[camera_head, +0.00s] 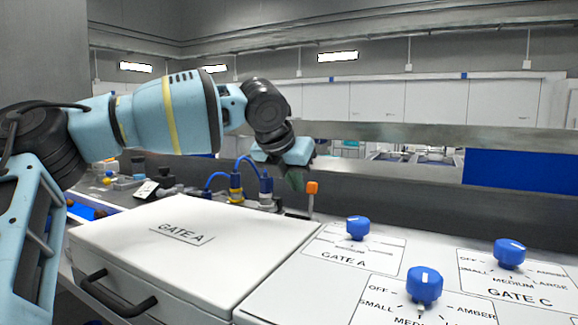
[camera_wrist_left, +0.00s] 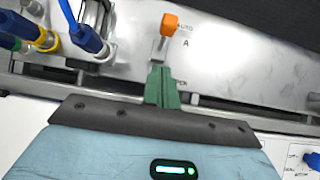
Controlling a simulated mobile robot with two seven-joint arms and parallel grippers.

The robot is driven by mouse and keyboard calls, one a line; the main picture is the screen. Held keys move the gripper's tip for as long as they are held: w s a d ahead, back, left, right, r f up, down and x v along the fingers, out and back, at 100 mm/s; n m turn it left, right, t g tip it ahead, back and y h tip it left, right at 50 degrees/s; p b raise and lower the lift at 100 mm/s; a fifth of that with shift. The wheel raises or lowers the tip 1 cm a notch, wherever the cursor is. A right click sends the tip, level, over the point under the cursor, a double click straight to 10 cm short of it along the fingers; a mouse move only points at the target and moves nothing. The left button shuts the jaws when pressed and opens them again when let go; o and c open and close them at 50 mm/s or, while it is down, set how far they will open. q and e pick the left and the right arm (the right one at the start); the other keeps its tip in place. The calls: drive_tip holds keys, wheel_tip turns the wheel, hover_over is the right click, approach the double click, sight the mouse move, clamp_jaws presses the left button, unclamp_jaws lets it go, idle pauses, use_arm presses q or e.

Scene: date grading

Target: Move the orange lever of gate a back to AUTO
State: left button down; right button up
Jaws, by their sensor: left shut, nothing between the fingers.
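The lever of gate a has an orange knob (camera_head: 312,187) on a pale stem, standing upright behind the white GATE A lid. In the left wrist view the orange knob (camera_wrist_left: 169,24) appears beside the word AUTO, with the letter A below it. Another label, partly hidden by the fingers, ends in PEN. My left gripper (camera_head: 297,180) is just left of the lever in the head view. In the left wrist view its green fingers (camera_wrist_left: 161,86) are shut and empty, below the lever's stem with a small visible gap. My right gripper is not in view.
The white GATE A lid (camera_head: 130,228) with a black handle (camera_head: 118,296) lies in front. Blue knobs (camera_head: 357,228) stand on the panel at the right. Blue-capped fittings with hoses (camera_head: 266,186) stand left of the lever, close to the gripper. A grey rail (camera_head: 420,195) runs behind.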

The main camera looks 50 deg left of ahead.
sight(309, 193)
use_arm(q)
drive_tip(key=shift+w+a+f, duration=0.25)
drive_tip(key=shift+w, duration=0.5)
drive_tip(key=shift+w+a+f, duration=0.2)
drive_tip(key=shift+w+f, duration=0.05)
drive_tip(key=shift+w, duration=0.55)
drive_tip(key=shift+w+a+f, duration=0.25)
drive_tip(key=shift+w, duration=0.5)
drive_tip(key=shift+w, duration=0.1)
